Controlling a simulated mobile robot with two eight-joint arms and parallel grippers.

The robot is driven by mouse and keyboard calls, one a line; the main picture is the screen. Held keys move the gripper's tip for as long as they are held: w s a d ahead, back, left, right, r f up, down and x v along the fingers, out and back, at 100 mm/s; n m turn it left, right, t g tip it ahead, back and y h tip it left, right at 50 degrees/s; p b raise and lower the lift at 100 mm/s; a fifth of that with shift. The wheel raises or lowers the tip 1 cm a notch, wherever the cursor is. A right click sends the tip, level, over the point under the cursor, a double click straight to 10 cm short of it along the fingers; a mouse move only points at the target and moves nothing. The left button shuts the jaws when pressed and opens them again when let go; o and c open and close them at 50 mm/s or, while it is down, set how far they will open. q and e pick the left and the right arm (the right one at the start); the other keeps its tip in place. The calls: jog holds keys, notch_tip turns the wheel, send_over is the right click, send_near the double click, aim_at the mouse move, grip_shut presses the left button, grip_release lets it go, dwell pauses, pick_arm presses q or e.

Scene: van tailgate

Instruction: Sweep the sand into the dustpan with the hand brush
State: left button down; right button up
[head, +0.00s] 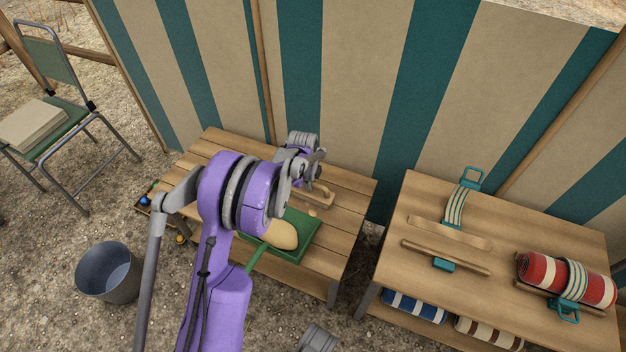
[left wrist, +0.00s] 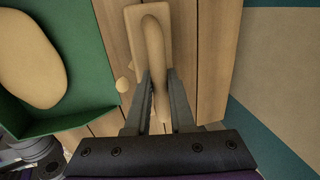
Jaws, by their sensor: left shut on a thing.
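The hand brush (head: 321,196), pale wood, lies low over the slatted bench top. In the left wrist view its long handle (left wrist: 157,45) runs between the fingers of my left gripper (left wrist: 157,80), which is shut on it. My left gripper (head: 314,174) is partly hidden behind its own wrist in the head view. The green dustpan (head: 308,238) lies beside the brush, with a large smooth heap of sand (head: 282,235) in it. In the left wrist view, small sand lumps (left wrist: 123,85) lie on the slats between dustpan (left wrist: 88,60) and brush.
The slatted bench (head: 345,205) stands against a striped canvas wall (head: 345,70). A second table (head: 400,225) to the right holds strapped wood and a red roll (head: 538,268). A grey bucket (head: 108,272) and a folding chair (head: 60,125) stand to the left.

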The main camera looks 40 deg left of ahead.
pick_arm(q)
jog(key=shift+s, duration=1.35)
jog(key=shift+s+a, duration=0.15)
jog(key=shift+s, duration=0.6)
jog(key=shift+s+a, duration=0.1)
jog(key=shift+s, duration=0.65)
notch_tip(320, 180, up, 7)
jog(key=w+p, duration=0.2)
jog(key=p, duration=0.3)
jog(key=shift+a, duration=0.15)
jog(key=shift+r, duration=0.1)
